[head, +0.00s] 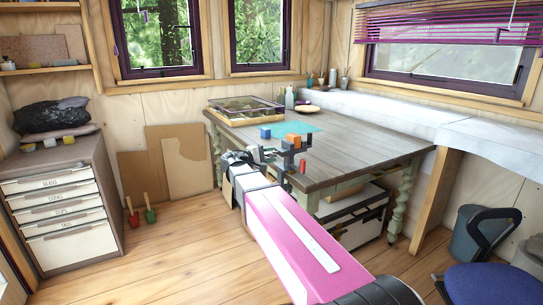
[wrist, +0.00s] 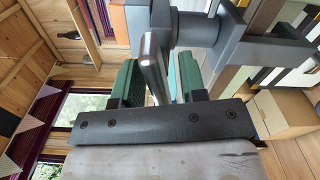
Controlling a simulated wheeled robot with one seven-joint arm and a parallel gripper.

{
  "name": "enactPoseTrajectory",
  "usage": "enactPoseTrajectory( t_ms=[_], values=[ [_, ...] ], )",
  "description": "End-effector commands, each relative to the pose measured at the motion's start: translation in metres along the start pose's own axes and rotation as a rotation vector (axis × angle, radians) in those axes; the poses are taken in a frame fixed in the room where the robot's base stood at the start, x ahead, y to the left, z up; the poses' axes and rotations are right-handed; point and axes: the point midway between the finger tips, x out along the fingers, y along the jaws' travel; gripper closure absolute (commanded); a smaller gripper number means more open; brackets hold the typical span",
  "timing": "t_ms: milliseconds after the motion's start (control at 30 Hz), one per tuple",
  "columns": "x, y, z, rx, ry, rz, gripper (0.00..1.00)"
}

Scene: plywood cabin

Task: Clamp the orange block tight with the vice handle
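The grey vice (head: 284,153) is fixed at the near left corner of the workbench. The orange block (head: 292,139) sits at the top of the vice, by its jaws; I cannot tell how close the jaws are to it. My gripper (head: 259,154) is at the vice's near left side, small and partly hidden in the head view. In the wrist view, the green finger pads of my gripper (wrist: 160,82) are apart, with the metal vice handle (wrist: 153,62) rising between them. The handle is close to the left pad; whether it touches is unclear. The vice body (wrist: 222,42) is beyond.
The workbench (head: 365,145) carries a blue block (head: 265,132), a teal mat (head: 297,128) and a glass-topped case (head: 245,109). A small red piece (head: 302,166) shows beside the vice. A drawer cabinet (head: 62,205) stands left.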

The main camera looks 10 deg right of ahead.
Motion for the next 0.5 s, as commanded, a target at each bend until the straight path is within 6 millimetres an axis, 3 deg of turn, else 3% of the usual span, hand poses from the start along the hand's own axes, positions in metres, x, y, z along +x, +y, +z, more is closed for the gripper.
enactPoseTrajectory(
  t_ms=[367,400,500],
  values=[
    [0.0060,0.0001,-0.0001,0.000,0.001,0.000,0.62],
    [0.0059,0.0001,-0.0001,0.000,0.001,0.000,0.68],
    [0.0059,0.0001,-0.0001,0.000,0.000,0.000,1.00]
  ],
)
